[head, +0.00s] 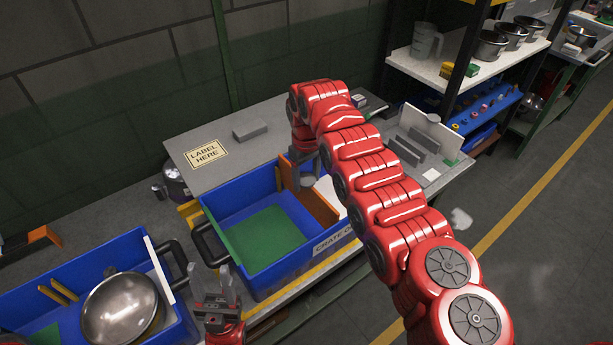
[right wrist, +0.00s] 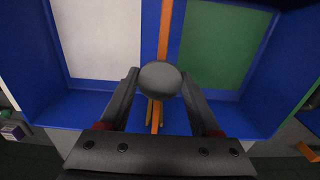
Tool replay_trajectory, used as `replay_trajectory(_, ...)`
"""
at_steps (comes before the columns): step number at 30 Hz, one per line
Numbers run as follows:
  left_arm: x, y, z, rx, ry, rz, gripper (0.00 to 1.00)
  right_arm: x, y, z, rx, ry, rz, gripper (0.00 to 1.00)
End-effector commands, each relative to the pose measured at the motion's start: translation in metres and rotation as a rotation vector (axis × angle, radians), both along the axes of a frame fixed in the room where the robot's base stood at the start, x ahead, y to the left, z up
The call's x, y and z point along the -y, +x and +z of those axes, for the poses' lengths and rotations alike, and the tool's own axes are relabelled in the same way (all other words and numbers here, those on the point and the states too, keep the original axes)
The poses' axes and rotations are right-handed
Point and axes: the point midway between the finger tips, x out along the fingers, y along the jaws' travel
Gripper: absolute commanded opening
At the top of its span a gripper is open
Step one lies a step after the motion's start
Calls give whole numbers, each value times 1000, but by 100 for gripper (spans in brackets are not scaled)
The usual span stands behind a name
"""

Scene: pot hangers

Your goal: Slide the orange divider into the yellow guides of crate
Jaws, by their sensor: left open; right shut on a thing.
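The blue crate (head: 213,240) stands on the workbench with a green floor panel and, in the right wrist view, a white one too. The orange divider (head: 320,208) stands on edge across it; it shows as a thin strip in the right wrist view (right wrist: 166,32). My right gripper (right wrist: 159,88) is shut on the divider's grey round knob (right wrist: 160,78). Yellow guides (right wrist: 149,110) show on the near wall, either side of the orange strip; how deep the divider sits is hidden. My left gripper (head: 222,292) is open and empty beside the crate's black handle (head: 207,242).
A second blue crate (head: 30,280) with a steel pot (head: 120,310) stands at the lower left. A grey block (head: 250,130) and a label plate (head: 208,154) lie on the bench behind. Shelving with pots (head: 492,45) stands at the right. My right arm covers the crate's right side.

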Motion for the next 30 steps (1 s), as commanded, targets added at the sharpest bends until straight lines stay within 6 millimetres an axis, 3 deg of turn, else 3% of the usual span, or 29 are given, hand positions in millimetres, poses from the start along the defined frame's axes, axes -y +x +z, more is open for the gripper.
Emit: replay_trajectory(30,0,0,-14,0,0,0,50,0,0,-26,-1,-1,0,0)
